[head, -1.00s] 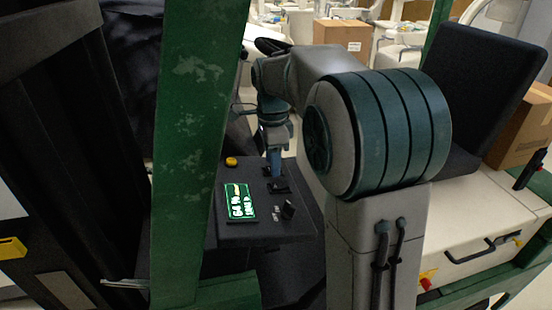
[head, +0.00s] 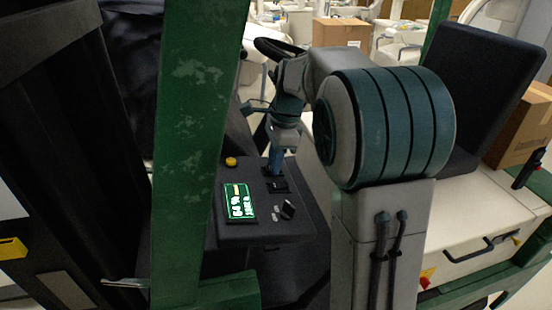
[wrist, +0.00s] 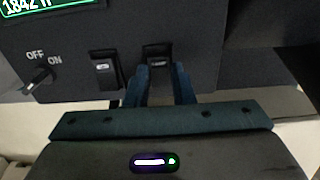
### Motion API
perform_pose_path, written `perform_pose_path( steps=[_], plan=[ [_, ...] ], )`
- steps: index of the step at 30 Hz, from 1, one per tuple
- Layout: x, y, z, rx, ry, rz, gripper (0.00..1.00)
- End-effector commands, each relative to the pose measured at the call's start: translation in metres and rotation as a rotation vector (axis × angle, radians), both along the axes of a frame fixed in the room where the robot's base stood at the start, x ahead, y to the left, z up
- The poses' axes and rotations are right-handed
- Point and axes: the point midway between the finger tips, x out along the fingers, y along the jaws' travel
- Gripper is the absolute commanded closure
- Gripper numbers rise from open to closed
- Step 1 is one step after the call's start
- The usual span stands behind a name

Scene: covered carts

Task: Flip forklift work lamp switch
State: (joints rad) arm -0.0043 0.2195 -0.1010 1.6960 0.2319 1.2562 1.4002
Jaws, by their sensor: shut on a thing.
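The dark control panel (head: 240,232) of the forklift carries a row of controls along its right side. In the wrist view, two black rocker switches sit there: one (wrist: 104,70) stands free, and the other (wrist: 158,54) lies between the fingertips of my gripper (wrist: 160,72). The blue fingers flank this second rocker closely and are shut on it. An OFF/ON knob (wrist: 37,80) sits further left. In the head view, my gripper (head: 273,170) points down at the panel's far right part. No label naming the work lamp is readable, and the held rocker's position is unclear.
A lit green display (head: 240,202) and a yellow button (head: 231,162) are on the panel. A green post (head: 195,120) stands in front at left. The steering wheel (head: 278,48) is behind my wrist, and the black seat (head: 485,90) is at right.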

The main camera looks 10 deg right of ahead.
Motion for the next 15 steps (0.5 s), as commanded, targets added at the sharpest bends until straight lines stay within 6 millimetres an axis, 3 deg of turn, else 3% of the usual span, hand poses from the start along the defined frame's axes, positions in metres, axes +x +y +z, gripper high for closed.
perform_pose_path(
  steps=[6,15],
  plan=[
    [-0.0004,-0.0052,-0.0006,0.136,0.002,-0.003,1.00],
    [-0.0001,-0.0058,-0.0011,0.165,-0.002,-0.002,1.00]
  ],
)
